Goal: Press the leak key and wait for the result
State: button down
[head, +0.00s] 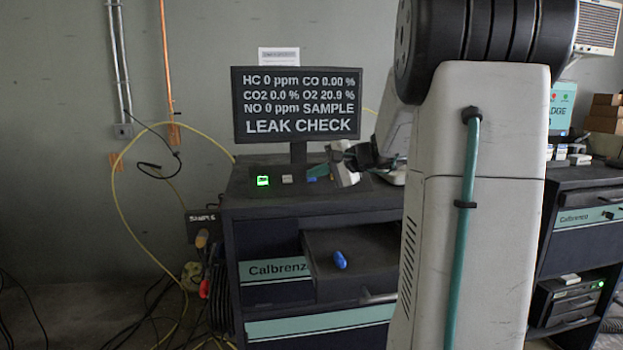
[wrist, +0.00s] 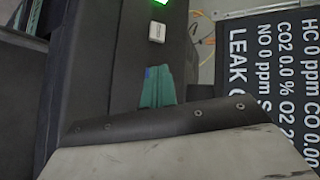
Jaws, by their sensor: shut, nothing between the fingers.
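The monitor (head: 297,104) stands on the cabinet and reads "LEAK CHECK" below gas readings of HC 0, CO 0.00, CO2 0.0, O2 20.9 and NO 0; part of it shows in the wrist view (wrist: 277,80). In front of it sit a green-lit key (head: 263,181), a pale key (head: 287,179) and a blue key (head: 311,178). I cannot read which is the leak key. My gripper (head: 336,168) is shut and empty, just right of the blue key. In the wrist view, its teal fingertips (wrist: 157,86) mostly hide the blue key; I cannot tell whether they touch it.
A drawer (head: 350,262) stands out from the cabinet with a blue object (head: 340,260) on it. Yellow and black cables and a "SAMPLE" hook panel (head: 204,219) are at the left. A second cabinet (head: 585,215) stands at the right. My arm blocks the middle right.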

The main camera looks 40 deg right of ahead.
jog(key=shift+s+a+r, duration=0.2)
jog(key=shift+s+r, duration=0.15)
jog(key=shift+r, duration=0.15)
jog(key=s+r, duration=0.1)
jog(key=a+r, duration=0.1)
jog(key=s+r, duration=0.1)
jog(key=shift+s+a+r, duration=0.35)
jog(key=shift+a+r, duration=0.05)
dwell(0.9)
jog(key=s+a+f+n+g+y, duration=0.1)
jog(key=s+a+f+n+g, duration=0.25)
jog(key=s+a+f, duration=0.4)
jog(key=s+a+f+n+g, duration=0.3)
jog(key=s+a+f+g, duration=0.15)
jog(key=a, duration=0.55)
jog(key=s+a+f+n+g+h, duration=0.3)
jog(key=s+a+n, duration=0.6)
jog(key=s+a, duration=0.3)
jog(key=shift+s+a+g+h, duration=0.25)
jog(key=shift+s+g+h, duration=0.05)
jog(key=shift+s+h, duration=0.35)
